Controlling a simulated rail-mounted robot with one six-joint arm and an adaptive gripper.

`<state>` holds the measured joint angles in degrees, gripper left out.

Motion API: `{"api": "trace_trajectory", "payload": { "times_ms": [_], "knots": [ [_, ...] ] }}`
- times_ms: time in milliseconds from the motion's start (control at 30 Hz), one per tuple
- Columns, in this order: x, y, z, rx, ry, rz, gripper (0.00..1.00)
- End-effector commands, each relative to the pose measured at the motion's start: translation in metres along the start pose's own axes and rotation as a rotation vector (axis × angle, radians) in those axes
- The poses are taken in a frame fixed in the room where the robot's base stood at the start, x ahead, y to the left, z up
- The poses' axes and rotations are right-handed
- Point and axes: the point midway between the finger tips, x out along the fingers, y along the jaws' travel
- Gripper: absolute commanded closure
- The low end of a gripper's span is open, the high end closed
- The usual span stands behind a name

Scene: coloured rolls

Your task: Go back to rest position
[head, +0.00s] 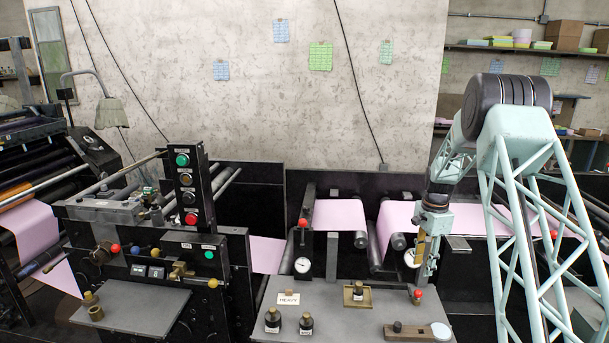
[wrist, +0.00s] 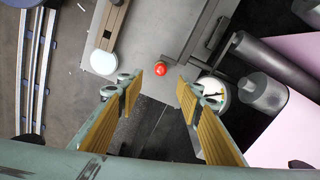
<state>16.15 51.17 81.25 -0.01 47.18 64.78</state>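My gripper (head: 424,268) hangs from my pale green lattice arm and points down over the right part of the grey work table (head: 340,318). It is above a small red knob (head: 417,294) near the table's right side. In the wrist view, the two yellow-padded fingers of my gripper (wrist: 158,84) are spread apart with nothing between them. The red knob (wrist: 160,68) shows past the fingertips, in the gap between them. I cannot tell exactly how far the tips are above it.
Pink web (head: 340,214) runs over dark rollers behind the table. A round gauge (head: 410,258) is close beside my gripper. Dark weights (head: 272,320), a brass block (head: 357,294) and a bar with a white disc (head: 440,331) are on the table. A button post (head: 187,188) stands left.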

Motion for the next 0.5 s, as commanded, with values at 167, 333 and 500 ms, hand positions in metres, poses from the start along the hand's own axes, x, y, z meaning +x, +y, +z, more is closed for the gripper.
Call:
{"api": "trace_trajectory", "payload": {
  "times_ms": [167,333,500],
  "knots": [
    [-0.034,0.006,0.013,-0.047,0.006,-0.012,0.67],
    [-0.069,0.016,0.028,-0.101,0.012,-0.023,0.67],
    [-0.103,0.028,0.043,-0.155,0.018,-0.035,0.67]
  ]
}}
